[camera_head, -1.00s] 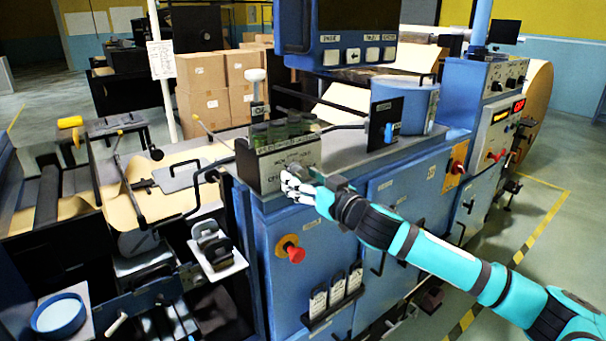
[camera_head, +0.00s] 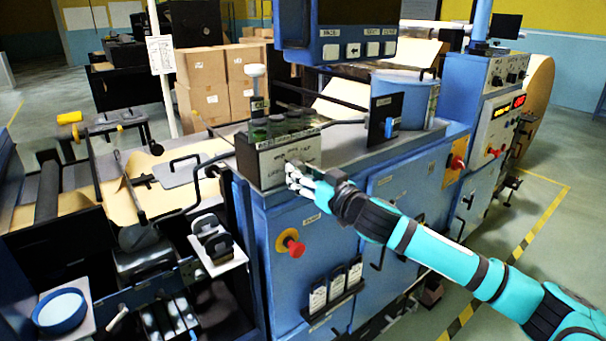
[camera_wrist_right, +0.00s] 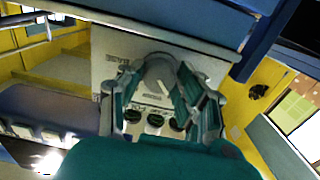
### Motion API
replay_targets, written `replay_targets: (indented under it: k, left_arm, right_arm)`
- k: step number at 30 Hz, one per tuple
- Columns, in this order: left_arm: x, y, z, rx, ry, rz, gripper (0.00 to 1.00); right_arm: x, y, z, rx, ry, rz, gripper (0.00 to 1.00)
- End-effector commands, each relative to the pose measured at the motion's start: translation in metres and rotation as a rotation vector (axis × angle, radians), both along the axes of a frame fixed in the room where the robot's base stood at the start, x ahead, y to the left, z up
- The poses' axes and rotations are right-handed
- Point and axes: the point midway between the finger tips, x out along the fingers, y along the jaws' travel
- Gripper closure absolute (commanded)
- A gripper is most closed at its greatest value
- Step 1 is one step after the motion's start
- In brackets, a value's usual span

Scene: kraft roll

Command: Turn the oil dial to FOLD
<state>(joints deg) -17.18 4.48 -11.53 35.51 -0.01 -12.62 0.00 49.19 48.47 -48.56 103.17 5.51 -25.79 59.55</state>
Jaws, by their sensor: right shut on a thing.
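The oil dial is a round grey knob (camera_wrist_right: 157,70) with a pale pointer bar, on a light panel with small lettering. In the right wrist view the panel appears upside down, and I cannot read the lettering or the pointer's setting. My right gripper (camera_wrist_right: 160,84) has its fingers on both sides of the knob and is shut on it. In the head view my right gripper (camera_head: 292,176) is at the front of the grey panel box (camera_head: 269,170), and its fingers hide most of the dial. My left gripper is not in view.
Several green glass cups (camera_head: 278,127) stand on top of the panel box. A red stop button (camera_head: 295,248) is on the blue cabinet below. A blue pot (camera_head: 412,100) stands right of the box, and a hanging screen unit (camera_head: 345,25) is above. Open floor lies at the right.

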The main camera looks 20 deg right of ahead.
Motion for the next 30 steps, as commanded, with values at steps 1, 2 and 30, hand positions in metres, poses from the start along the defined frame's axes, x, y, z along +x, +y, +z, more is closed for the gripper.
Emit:
replay_targets:
  k: [1, 2, 30]
  left_arm:
    - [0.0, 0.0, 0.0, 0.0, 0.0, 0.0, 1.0]
    - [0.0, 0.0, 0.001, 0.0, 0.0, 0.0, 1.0]
    - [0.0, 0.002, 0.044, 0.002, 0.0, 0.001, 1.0]
  right_arm:
    - [0.0, 0.0, 0.0, 0.015, 0.005, 0.0, 0.97]
    - [0.0, 0.0, 0.0, 0.026, 0.01, 0.0, 0.97]
    - [0.0, 0.001, 0.004, 0.793, 0.288, -0.001, 0.97]
